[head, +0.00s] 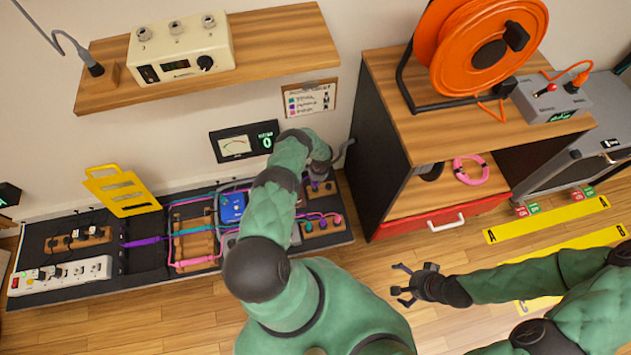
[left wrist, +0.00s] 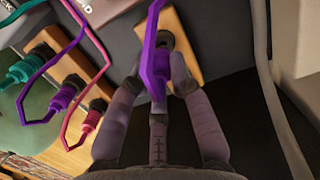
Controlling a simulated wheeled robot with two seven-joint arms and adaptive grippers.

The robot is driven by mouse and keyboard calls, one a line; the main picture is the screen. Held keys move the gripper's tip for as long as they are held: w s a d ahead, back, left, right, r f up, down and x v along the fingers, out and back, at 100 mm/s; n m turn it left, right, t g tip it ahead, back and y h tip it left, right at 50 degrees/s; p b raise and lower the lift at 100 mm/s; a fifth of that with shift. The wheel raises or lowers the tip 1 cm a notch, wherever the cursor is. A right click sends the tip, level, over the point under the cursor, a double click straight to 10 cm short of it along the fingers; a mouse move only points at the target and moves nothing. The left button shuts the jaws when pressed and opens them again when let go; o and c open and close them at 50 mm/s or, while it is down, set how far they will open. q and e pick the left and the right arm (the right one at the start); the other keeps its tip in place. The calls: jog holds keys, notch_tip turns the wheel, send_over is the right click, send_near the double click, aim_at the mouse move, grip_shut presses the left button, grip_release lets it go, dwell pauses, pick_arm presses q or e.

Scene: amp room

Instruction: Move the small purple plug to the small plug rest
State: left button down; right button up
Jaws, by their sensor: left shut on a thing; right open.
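The small purple plug (left wrist: 154,70) is between the fingers of my left gripper (left wrist: 157,88), which is shut on it. The plug is over a small wooden block with a dark round socket (left wrist: 166,40), probably the small plug rest; I cannot tell whether it is seated. In the head view my left gripper (head: 319,180) is at this block (head: 325,190), at the right end of the black bench, and mostly hides the plug. My right gripper (head: 412,287) is open and empty above the wooden floor.
A wooden block (left wrist: 72,68) with teal, purple and pink plugs stands beside the small block. The wooden cabinet (head: 372,150) stands close on the right. A meter (head: 243,142) and clipboard (head: 308,98) are behind. A cable (left wrist: 265,75) runs past the right finger.

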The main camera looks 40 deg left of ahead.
pick_arm(q)
jog(key=shift+f, duration=0.95)
jog(key=shift+f, duration=0.1)
jog(key=c, duration=1.1)
grip_release()
jog(key=shift+o, duration=0.2)
notch_tip(320, 180, up, 12)
jog(key=w+d, duration=0.1)
jog(key=shift+w, duration=0.1)
